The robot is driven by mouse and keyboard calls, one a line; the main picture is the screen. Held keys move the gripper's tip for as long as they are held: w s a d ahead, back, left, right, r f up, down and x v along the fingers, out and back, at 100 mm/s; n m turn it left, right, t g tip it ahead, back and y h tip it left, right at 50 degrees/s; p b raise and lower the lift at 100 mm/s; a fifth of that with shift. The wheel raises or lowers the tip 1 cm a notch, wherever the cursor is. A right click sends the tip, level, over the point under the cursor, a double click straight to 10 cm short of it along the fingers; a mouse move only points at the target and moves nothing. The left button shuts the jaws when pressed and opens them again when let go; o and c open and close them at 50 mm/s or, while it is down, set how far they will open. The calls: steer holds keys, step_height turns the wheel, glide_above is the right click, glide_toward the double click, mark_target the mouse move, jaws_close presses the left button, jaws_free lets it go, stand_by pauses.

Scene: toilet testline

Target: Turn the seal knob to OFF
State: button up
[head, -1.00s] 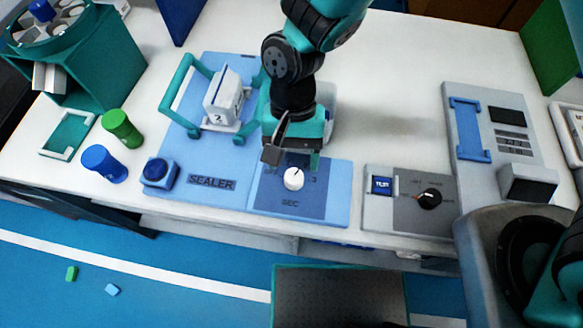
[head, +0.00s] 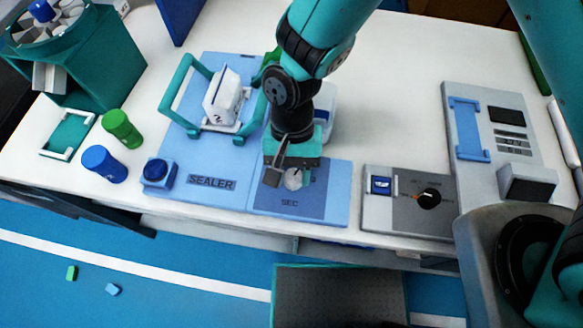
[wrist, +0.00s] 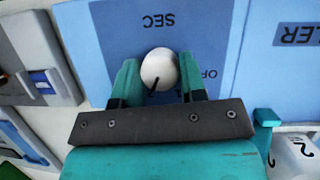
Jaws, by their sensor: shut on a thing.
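The seal knob (head: 293,180) is a white round dial on the dark blue SEC panel (head: 318,205) of the sealer (head: 165,200). My gripper (head: 291,170) has come down over it and hides part of it in the head view. In the wrist view the knob (wrist: 159,68) sits between the two teal fingers of my gripper (wrist: 159,78), which are shut on its sides. Its black pointer mark points down and slightly left in the wrist view, toward my palm. Part of the OFF lettering (wrist: 210,73) shows right of the right finger; the rest is hidden.
A teal-handled clamp frame (head: 172,105) with a white block (head: 223,97) numbered 2 stands left of my arm. A blue push button (head: 157,173) is at the sealer's front left. A grey TEST box (head: 410,215) with a black knob stands right of the sealer.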

steer(key=shift+r+n, duration=0.1)
steer(key=shift+n, duration=0.2)
steer(key=n+h+p, duration=0.1)
steer(key=n, duration=0.2)
steer(key=shift+n+h, duration=0.4)
steer(key=n+t, duration=0.1)
steer(key=n, duration=0.1)
steer(key=n+h, duration=0.1)
steer(key=n, duration=0.2)
steer(key=shift+s+t+h+p, duration=0.1)
steer(key=shift+t+h+p, duration=0.2)
steer(key=shift+t+p, duration=0.1)
steer(key=n+t, duration=0.1)
steer(key=n, duration=0.2)
steer(key=n+t+h, duration=0.1)
steer(key=n, duration=0.1)
steer(key=shift+n+p, duration=0.35)
steer(key=shift+n, duration=0.05)
steer(key=shift+n+t+p, duration=0.35)
steer(key=shift+n+t, duration=0.55)
steer(key=shift+n, duration=1.4)
steer(key=o, duration=0.9)
